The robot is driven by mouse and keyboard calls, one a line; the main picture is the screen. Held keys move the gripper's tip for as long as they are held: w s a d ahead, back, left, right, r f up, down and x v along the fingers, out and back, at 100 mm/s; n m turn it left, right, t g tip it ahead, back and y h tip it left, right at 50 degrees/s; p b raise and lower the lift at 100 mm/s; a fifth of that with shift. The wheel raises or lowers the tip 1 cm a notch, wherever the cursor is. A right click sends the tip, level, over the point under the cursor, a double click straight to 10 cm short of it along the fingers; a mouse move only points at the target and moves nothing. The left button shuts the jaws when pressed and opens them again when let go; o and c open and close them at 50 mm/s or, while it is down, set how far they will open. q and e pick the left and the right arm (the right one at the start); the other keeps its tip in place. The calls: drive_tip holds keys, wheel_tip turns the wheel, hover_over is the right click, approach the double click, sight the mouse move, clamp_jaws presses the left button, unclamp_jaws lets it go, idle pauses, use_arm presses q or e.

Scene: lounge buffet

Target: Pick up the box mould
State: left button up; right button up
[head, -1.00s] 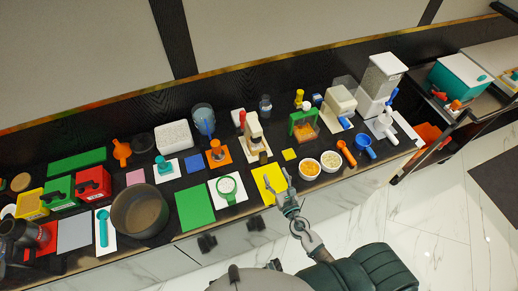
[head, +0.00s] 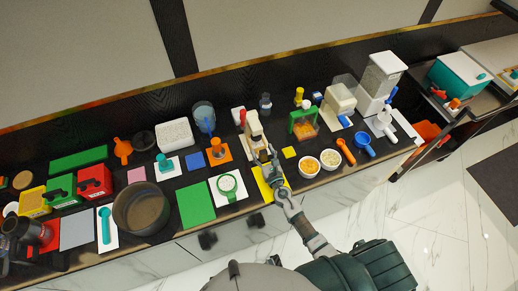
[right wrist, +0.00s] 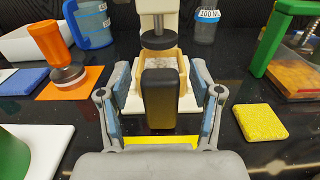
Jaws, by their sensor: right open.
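The box mould (right wrist: 178,57) is a small tan box with pale grainy contents. It sits on the white base of a cream press, under the press's dark round plunger, in the right wrist view. A dark upright handle (right wrist: 160,98) stands at its near side. My right gripper (right wrist: 160,90) is open, with one finger on each side of the handle; I cannot tell whether they touch it. My left gripper is not in view.
A yellow block (right wrist: 261,121) lies right of the gripper, with a green-framed press (right wrist: 283,50) behind it. Two white bowls (head: 330,158) are to the right in the head view. A yellow mat (head: 262,184) lies below my gripper.

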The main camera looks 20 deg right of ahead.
clamp_jaws()
drive_tip(key=shift+r+p, duration=0.45)
drive_tip(key=shift+r, duration=0.05)
drive_tip(key=shift+r+p, duration=0.35)
drive_tip(key=shift+r, duration=0.1)
drive_tip(key=s, duration=0.3)
drive_tip(key=s+b, duration=0.1)
drive_tip(key=s, duration=0.6)
drive_tip(key=shift+s+d+f+b, duration=0.2)
drive_tip(key=shift+s+f+b, duration=0.15)
drive_tip(key=shift+f, duration=0.05)
drive_tip(key=s+b, duration=0.2)
drive_tip(key=s, duration=0.4)
drive_tip(key=shift+s+d+r, duration=0.1)
drive_tip(key=shift+s, duration=0.1)
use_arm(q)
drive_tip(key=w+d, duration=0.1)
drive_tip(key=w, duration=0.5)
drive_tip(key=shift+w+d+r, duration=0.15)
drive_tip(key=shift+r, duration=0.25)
use_arm(e)
drive_tip(key=shift+s+r, duration=0.15)
drive_tip(key=shift+s, duration=0.35)
